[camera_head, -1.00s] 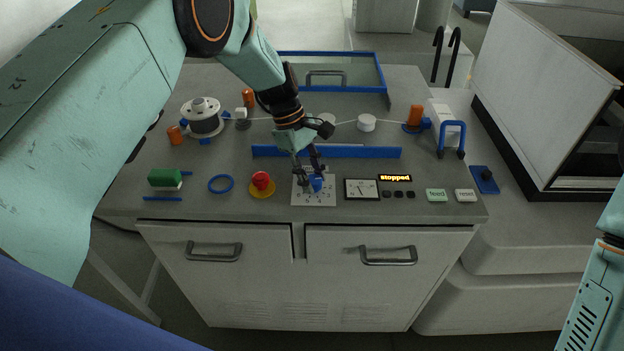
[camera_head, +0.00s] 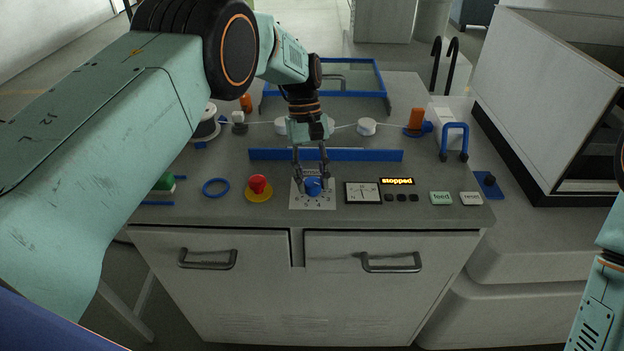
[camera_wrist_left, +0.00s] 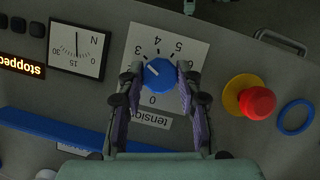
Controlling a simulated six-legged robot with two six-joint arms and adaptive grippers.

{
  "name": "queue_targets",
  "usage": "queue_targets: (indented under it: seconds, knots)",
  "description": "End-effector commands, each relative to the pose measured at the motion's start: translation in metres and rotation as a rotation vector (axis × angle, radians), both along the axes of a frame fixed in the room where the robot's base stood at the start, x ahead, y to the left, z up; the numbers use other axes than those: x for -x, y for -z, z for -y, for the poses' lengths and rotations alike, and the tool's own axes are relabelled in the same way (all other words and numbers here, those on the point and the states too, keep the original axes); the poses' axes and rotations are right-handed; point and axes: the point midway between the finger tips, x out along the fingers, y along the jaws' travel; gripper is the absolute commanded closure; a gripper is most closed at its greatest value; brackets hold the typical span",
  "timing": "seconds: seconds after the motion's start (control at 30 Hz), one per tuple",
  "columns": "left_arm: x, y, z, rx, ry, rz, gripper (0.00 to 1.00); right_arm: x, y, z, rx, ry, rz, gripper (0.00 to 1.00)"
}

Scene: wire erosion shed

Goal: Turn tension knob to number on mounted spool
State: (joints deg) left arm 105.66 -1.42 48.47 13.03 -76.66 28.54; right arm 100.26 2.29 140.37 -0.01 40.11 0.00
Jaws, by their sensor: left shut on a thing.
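The blue tension knob (camera_head: 313,187) sits on a white dial plate (camera_head: 328,202) on the sloped console. My left gripper (camera_head: 311,183) comes down from above and is shut on the knob. In the left wrist view the knob (camera_wrist_left: 159,73) lies between the two fingers (camera_wrist_left: 160,85), with a white pointer line on its face directed to the upper left. Printed digits ring it, and the word "tension" reads upside down. The mounted spool (camera_head: 207,124), white and dark, is partly hidden behind my left arm; no number on it is legible. My right gripper is out of view.
A red stop button (camera_head: 258,185) and a blue ring (camera_head: 216,187) lie left of the dial. A needle gauge (camera_head: 362,192) marked N, a "stopped" display (camera_head: 397,181) and a green feed button (camera_head: 441,198) are to the right. A blue rail (camera_head: 370,155) runs behind.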

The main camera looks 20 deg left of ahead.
Motion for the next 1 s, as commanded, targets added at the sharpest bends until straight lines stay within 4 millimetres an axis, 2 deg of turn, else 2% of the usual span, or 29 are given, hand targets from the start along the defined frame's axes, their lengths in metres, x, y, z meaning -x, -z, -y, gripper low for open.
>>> queue_targets:
  seconds: [0.53,0.57,0.83,1.0]
  knots:
    - [-0.0036,-0.0041,-0.0007,-0.001,0.024,0.012,0.97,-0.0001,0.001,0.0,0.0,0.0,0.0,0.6]
    - [-0.0036,-0.0041,-0.0007,-0.001,0.024,0.012,0.64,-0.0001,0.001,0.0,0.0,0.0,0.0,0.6]
    - [-0.0018,-0.002,-0.0001,-0.001,0.024,0.005,0.42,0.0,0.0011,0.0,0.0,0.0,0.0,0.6]
    - [-0.0011,-0.0014,0.0001,0.0,0.024,0.003,0.42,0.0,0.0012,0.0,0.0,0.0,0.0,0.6]
